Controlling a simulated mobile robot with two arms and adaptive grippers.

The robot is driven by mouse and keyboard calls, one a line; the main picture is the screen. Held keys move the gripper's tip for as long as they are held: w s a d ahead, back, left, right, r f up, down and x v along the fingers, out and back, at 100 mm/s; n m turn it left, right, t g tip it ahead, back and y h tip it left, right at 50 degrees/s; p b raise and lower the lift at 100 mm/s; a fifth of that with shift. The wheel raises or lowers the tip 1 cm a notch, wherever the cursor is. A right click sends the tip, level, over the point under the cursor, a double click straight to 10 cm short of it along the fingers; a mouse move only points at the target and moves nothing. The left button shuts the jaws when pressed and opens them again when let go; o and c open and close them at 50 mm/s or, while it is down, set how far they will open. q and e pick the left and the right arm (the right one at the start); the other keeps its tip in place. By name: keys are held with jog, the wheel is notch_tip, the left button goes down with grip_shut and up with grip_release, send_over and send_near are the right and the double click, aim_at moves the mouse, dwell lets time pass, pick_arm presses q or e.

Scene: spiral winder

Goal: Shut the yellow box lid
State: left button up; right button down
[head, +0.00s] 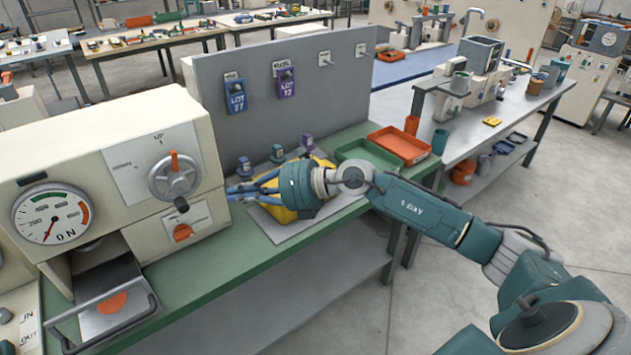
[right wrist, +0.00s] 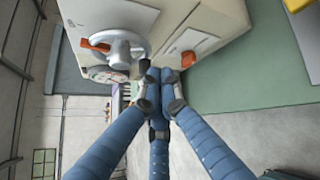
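The yellow box (head: 281,214) sits on a grey plate on the green-topped bench in the head view. My right gripper and wrist lie in front of it and hide most of it. Some yellow also shows behind the wrist; I cannot tell whether the lid is up or down. My right gripper (head: 236,190) points left, its fingertips left of the box, near the cream machine. In the right wrist view the blue fingers (right wrist: 161,80) come together at the tips with nothing visible between them. My left gripper is not in view.
The cream machine with a handwheel (head: 174,177) and gauge stands at left. A grey panel (head: 330,95) rises behind the box. Small bottle-like items (head: 244,168) stand at its foot. A green tray (head: 368,155) and orange tray (head: 399,146) lie right of the box.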

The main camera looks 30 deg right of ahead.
jog(key=d+f+n+g+h, duration=0.2)
jog(key=d+h, duration=0.7)
jog(key=d, duration=1.5)
jog(key=s+p+x, duration=0.1)
jog(key=p+x, duration=0.2)
jog(key=x, duration=0.6)
jog(key=shift+f+m+g, duration=0.3)
jog(key=shift+f, duration=0.15)
jog(key=shift+w+d+r, duration=0.1)
